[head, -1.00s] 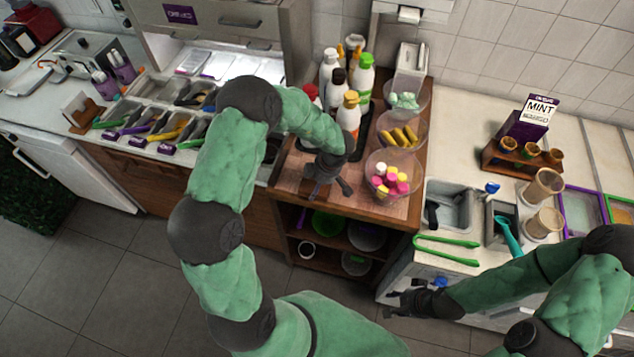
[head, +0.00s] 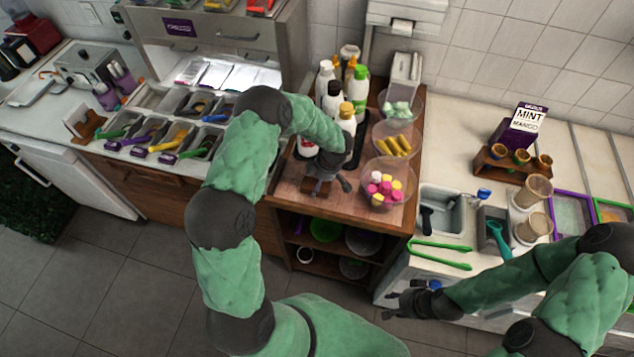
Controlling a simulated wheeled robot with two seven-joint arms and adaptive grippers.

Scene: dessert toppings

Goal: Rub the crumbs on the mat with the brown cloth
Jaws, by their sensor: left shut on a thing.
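My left gripper (head: 325,187) points down over the pinkish-brown mat (head: 291,180) on top of the wooden cart. It is shut on a small brown thing, which looks like the brown cloth (head: 312,184), low at the mat's surface. The fingers and wrist hide part of the cloth, and I cannot tell how firmly it touches the mat. Crumbs are too small to make out. My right gripper (head: 398,303) is empty with fingers spread, in front of the counter at the right, away from the mat.
A clear bowl of pink, yellow and white sweets (head: 384,187) stands just right of my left gripper, with a bowl of yellow pieces (head: 394,145) behind it. Several sauce bottles (head: 346,118) stand behind the gripper. Green tongs (head: 440,254) lie on the right counter.

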